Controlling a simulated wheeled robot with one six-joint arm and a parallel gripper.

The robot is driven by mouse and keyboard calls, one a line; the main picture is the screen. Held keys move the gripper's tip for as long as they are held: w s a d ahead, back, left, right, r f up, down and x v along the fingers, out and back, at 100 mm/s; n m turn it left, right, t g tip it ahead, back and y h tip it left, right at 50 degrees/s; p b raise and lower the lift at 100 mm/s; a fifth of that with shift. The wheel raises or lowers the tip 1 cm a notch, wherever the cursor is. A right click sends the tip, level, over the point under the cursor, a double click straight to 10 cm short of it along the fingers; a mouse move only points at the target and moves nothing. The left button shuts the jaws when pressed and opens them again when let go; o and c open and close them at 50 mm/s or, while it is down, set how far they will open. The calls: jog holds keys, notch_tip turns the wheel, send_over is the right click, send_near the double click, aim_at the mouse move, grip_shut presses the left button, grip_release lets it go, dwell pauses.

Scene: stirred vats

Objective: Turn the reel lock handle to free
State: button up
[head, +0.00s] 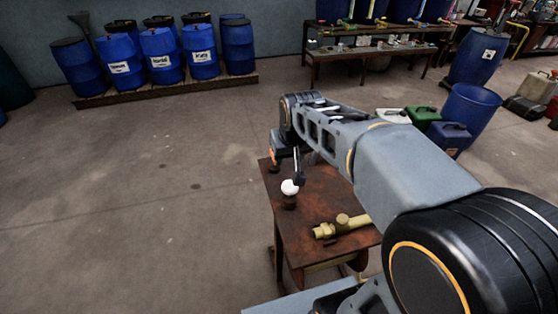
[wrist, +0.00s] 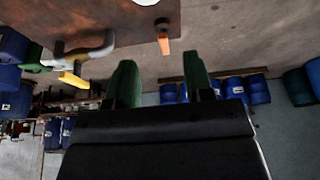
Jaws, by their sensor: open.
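A small orange handle (wrist: 163,46) on a dark stem shows at the top of the wrist view, beyond the gap between my fingers. A grey fitting with a yellow lever (wrist: 73,80) shows to its left. My gripper (wrist: 159,66) is open, with two green fingers apart and nothing between them. In the head view my arm reaches over the rusty table (head: 330,190), and its wrist partly hides the table's far left corner.
A white ball (head: 289,187) on a dark base and a brass valve (head: 340,227) are on the table. Blue drums (head: 162,55) stand on a pallet at the back left. Jerrycans (head: 420,117) and a blue tub (head: 470,110) stand behind the table. The floor at left is clear.

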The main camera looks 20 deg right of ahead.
jog(key=w+f+b, duration=0.3)
jog(key=w+f, duration=0.1)
jog(key=w, duration=0.8)
jog(key=x, duration=0.9)
jog(key=w+x, duration=0.1)
jog(key=x, duration=0.4)
jog(key=shift+d+r+b, duration=0.2)
jog(key=shift+d+b, duration=0.05)
jog(key=shift+b, duration=0.1)
jog(key=shift+t, duration=0.3)
jog(key=shift+c, duration=0.2)
grip_shut()
